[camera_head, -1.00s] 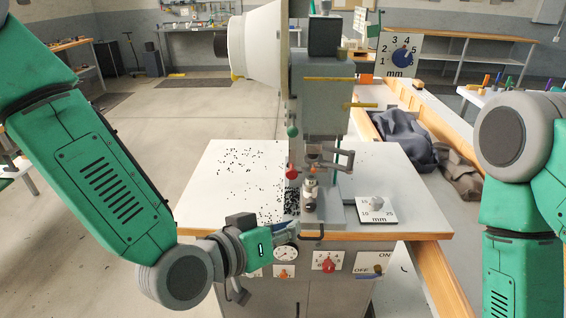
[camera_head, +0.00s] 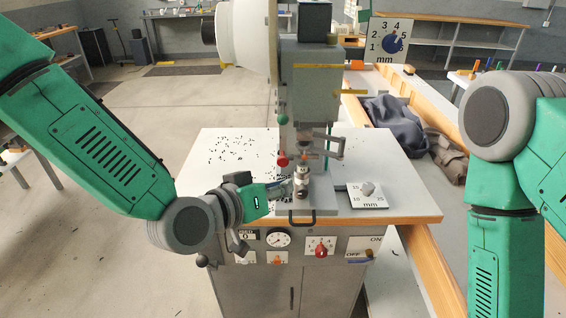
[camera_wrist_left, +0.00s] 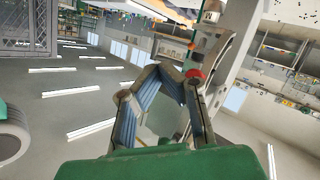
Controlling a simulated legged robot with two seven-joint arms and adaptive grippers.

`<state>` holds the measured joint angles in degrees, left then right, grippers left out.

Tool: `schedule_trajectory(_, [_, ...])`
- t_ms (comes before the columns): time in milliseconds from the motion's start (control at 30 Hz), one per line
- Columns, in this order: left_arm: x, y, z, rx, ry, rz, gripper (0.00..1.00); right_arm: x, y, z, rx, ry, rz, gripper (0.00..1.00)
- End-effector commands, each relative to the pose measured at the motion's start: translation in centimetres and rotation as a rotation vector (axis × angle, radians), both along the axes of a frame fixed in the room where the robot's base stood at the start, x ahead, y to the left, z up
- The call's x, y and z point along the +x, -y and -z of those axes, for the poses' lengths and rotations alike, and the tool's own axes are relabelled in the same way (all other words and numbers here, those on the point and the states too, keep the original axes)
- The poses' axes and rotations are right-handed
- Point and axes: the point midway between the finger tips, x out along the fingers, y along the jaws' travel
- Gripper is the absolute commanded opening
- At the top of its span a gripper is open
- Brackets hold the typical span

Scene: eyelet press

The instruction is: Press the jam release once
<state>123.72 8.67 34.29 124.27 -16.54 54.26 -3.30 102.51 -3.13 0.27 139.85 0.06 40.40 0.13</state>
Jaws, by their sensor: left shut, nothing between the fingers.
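The eyelet press (camera_head: 309,90) stands on a white-topped bench. A red knob (camera_head: 283,160) sits on the left side of its column, with a green ball knob (camera_head: 282,119) above it. No readable label tells which part is the jam release. My left gripper (camera_head: 287,188) is shut and empty, low over the tabletop at the left of the press's metal die post (camera_head: 301,180). It is below the red knob and apart from it; whether it touches the post I cannot tell. The left wrist view shows its fingers (camera_wrist_left: 172,74) close to a red part (camera_wrist_left: 195,74). My right gripper is out of frame.
Small black bits (camera_head: 235,150) are scattered on the bench top (camera_head: 400,195). A mm dial plate (camera_head: 367,194) lies right of the press.

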Motion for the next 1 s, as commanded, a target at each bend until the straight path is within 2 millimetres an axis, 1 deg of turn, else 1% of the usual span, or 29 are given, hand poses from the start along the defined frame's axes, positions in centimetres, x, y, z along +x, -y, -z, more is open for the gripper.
schedule_trajectory(33, [0.8,-0.1,0.0,-0.001,0.001,-0.003,0.0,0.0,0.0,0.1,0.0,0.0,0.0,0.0])
schedule_trajectory(133, [2.0,-0.1,0.0,0.0,0.003,-0.002,0.0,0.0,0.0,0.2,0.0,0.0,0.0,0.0])
schedule_trajectory(333, [3.5,-0.1,0.0,0.001,0.0,-0.001,0.0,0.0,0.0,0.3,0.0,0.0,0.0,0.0])
schedule_trajectory(500, [3.9,-0.1,0.0,0.001,0.0,-0.001,0.0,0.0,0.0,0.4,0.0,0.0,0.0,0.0])
schedule_trajectory(1000, [3.9,-0.1,0.0,0.001,0.0,-0.001,0.0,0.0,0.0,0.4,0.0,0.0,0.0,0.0])
